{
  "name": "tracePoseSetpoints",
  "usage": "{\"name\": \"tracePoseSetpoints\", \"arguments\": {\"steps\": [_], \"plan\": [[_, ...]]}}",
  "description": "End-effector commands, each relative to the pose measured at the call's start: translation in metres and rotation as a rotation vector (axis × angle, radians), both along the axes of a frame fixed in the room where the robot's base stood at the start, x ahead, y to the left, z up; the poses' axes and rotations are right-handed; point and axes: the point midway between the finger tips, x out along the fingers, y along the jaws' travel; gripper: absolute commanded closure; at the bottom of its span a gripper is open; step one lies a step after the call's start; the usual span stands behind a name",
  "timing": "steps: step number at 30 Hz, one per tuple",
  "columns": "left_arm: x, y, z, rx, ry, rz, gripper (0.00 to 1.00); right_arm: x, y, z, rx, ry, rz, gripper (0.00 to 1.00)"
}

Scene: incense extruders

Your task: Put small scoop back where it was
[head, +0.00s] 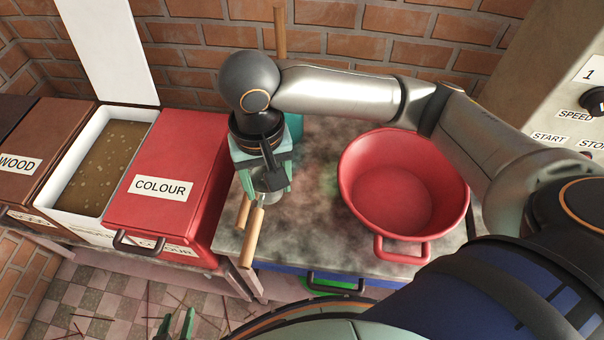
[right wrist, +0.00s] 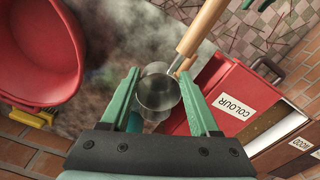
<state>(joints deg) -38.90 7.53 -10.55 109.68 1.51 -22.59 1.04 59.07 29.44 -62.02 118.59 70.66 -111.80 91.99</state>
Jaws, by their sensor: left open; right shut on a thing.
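The small scoop has a metal cup (right wrist: 158,92) and a wooden handle (right wrist: 202,25). My right gripper (right wrist: 160,98) is shut on the cup, which sits between its green fingers. In the head view the right gripper (head: 268,182) points down over the left part of the table, and the wooden handle (head: 252,237) reaches toward the table's front left edge. A second, shorter wooden piece (head: 243,210) shows beside it; I cannot tell what it belongs to. My left gripper (head: 180,325) is open and empty, low over the floor at the bottom edge.
A red basin (head: 390,185) stands on the table's right. A red COLOUR bin (head: 165,180) is closed on the left, beside an open white bin (head: 100,165) of brown material. A teal container (head: 294,130) is partly hidden behind my right gripper. A control panel (head: 560,90) is at right.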

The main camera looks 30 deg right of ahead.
Motion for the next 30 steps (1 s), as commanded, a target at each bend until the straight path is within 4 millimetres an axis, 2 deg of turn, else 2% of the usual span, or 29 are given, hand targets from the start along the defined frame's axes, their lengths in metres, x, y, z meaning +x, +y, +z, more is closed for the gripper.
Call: {"name": "tracePoseSetpoints", "arguments": {"steps": [11, 15, 18, 25, 30], "plan": [[0.000, 0.000, -0.006, 0.000, 0.000, 0.000, 0.50, 0.050, -0.073, -0.038, -0.004, 0.001, -0.011, 1.00], [0.000, 0.000, -0.010, 0.000, 0.000, 0.000, 0.50, 0.063, -0.089, -0.066, -0.003, 0.001, -0.006, 1.00], [0.000, 0.000, -0.011, 0.000, 0.000, 0.000, 0.50, 0.069, -0.098, -0.079, -0.003, 0.002, -0.005, 1.00], [0.000, 0.000, -0.012, 0.000, 0.000, 0.000, 0.50, 0.076, -0.108, -0.094, -0.001, 0.000, -0.004, 1.00], [0.000, 0.000, -0.013, 0.000, 0.000, 0.000, 0.50, 0.078, -0.110, -0.119, -0.002, 0.000, -0.001, 1.00]]}}
